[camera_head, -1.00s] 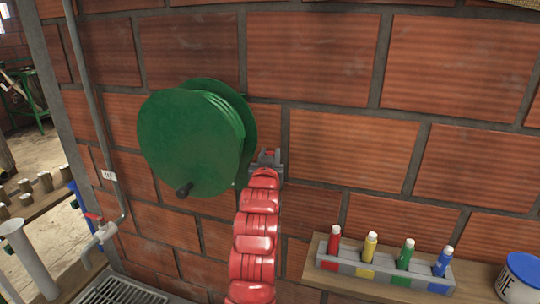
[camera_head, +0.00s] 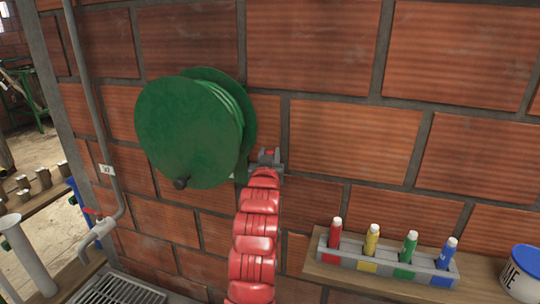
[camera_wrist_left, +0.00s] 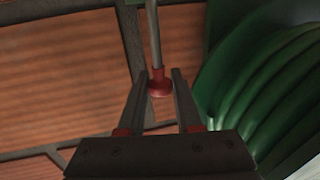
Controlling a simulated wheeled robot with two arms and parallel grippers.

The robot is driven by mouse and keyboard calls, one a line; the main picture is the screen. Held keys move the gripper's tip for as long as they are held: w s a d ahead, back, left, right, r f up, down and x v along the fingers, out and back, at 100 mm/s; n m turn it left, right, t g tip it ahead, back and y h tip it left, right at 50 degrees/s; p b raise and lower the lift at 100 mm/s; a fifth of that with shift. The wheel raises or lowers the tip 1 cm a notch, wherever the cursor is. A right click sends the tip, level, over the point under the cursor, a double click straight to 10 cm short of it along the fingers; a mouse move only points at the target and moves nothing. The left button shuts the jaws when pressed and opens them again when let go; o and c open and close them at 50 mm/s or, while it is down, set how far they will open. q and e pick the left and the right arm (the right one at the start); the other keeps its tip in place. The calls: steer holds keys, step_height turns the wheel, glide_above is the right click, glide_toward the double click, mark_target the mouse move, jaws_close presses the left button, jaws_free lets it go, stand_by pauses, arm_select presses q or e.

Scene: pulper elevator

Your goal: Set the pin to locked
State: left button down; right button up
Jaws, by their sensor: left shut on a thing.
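The pin shows in the left wrist view as a thin grey rod with a red collar-like knob (camera_wrist_left: 160,86), beside the green reel (camera_wrist_left: 275,85). My left gripper (camera_wrist_left: 160,76) has its two fingers on either side of the red knob and is shut on it. In the head view my left gripper (camera_head: 268,156) is at the right edge of the green reel (camera_head: 188,132), close to the brick wall. A bit of red shows between its fingers; most of the pin is hidden there. My right gripper is in neither view.
A wooden shelf (camera_head: 340,278) at lower right holds a rack (camera_head: 385,267) with red, yellow, green and blue bottles, and a white tin with a blue lid (camera_head: 524,272). A pipe with a red-handled tap (camera_head: 97,228) and a floor grate (camera_head: 118,291) are at lower left.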

arm_select(q)
steer(key=c, duration=0.9)
jaws_free()
steer(key=shift+f, duration=0.25)
steer(key=shift+o, duration=0.2)
steer(key=shift+s+b, duration=0.3)
steer(key=shift+s, duration=0.25)
steer(key=s+a+b, duration=0.1)
steer(key=s+b, duration=0.4)
steer(key=s, duration=1.1)
steer(key=shift+a+b, duration=0.3)
steer(key=shift+b, duration=0.1)
steer(key=shift+s, duration=0.1)
